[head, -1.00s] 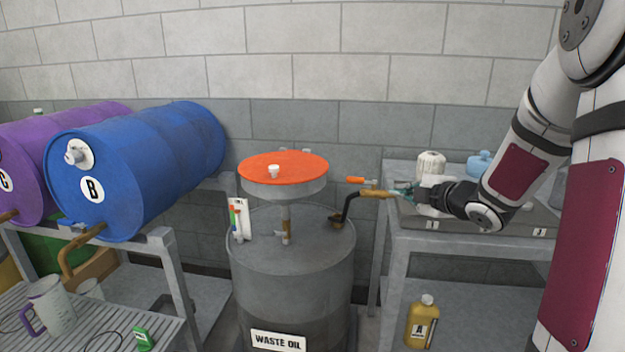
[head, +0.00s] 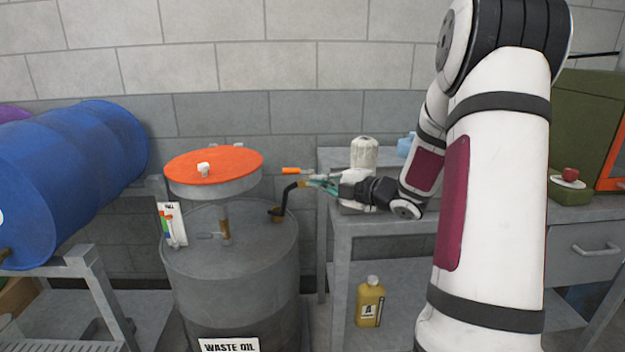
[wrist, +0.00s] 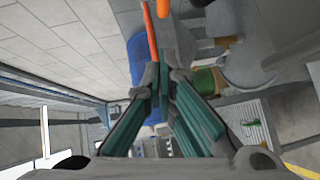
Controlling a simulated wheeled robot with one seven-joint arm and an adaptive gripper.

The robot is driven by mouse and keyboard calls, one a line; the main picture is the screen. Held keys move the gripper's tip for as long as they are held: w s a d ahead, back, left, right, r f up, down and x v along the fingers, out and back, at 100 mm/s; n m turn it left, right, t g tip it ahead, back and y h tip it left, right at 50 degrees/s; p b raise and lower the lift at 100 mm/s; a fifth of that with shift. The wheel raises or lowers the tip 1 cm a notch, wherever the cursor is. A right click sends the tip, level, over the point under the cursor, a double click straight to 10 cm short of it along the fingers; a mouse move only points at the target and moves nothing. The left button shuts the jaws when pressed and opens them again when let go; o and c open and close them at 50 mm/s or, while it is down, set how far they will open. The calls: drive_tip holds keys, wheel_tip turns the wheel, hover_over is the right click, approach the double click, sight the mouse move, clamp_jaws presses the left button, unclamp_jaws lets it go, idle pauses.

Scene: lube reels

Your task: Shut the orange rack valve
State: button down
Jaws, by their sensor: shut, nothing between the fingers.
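No rack valve that I can clearly tell as orange shows. A small orange-tipped piece (head: 291,171) sticks out left of the side bench, just above my gripper; I cannot tell whether it is a valve handle. My gripper (head: 313,183) is shut and empty, pointing left between the waste oil drum and the bench. Its teal fingers (wrist: 160,85) are together in the wrist view. A dark bent pipe (head: 287,195) on the drum reaches up to the fingertips; I cannot tell whether they touch. A narrow orange strip (wrist: 152,45) lies beyond the fingertips in the wrist view.
The waste oil drum (head: 230,270) carries a round orange-topped funnel (head: 225,163). A blue drum (head: 70,170) lies on a rack at left. The bench holds a white container (head: 364,152); a yellow bottle (head: 370,302) stands below. A green cabinet (head: 583,115) is at far right.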

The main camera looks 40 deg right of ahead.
sight(296, 173)
drive_tip(key=shift+w+d+f+b, duration=0.1)
drive_tip(key=shift+w+f+b, duration=0.2)
drive_tip(key=shift+w, duration=1.6)
drive_tip(key=shift+w+d+f+b, duration=0.1)
drive_tip(key=shift+w+f, duration=0.25)
drive_tip(key=shift+w, duration=1.5)
drive_tip(key=shift+w+d+f+b, duration=0.15)
drive_tip(key=shift+w+f, duration=0.2)
drive_tip(key=shift+w, duration=1.55)
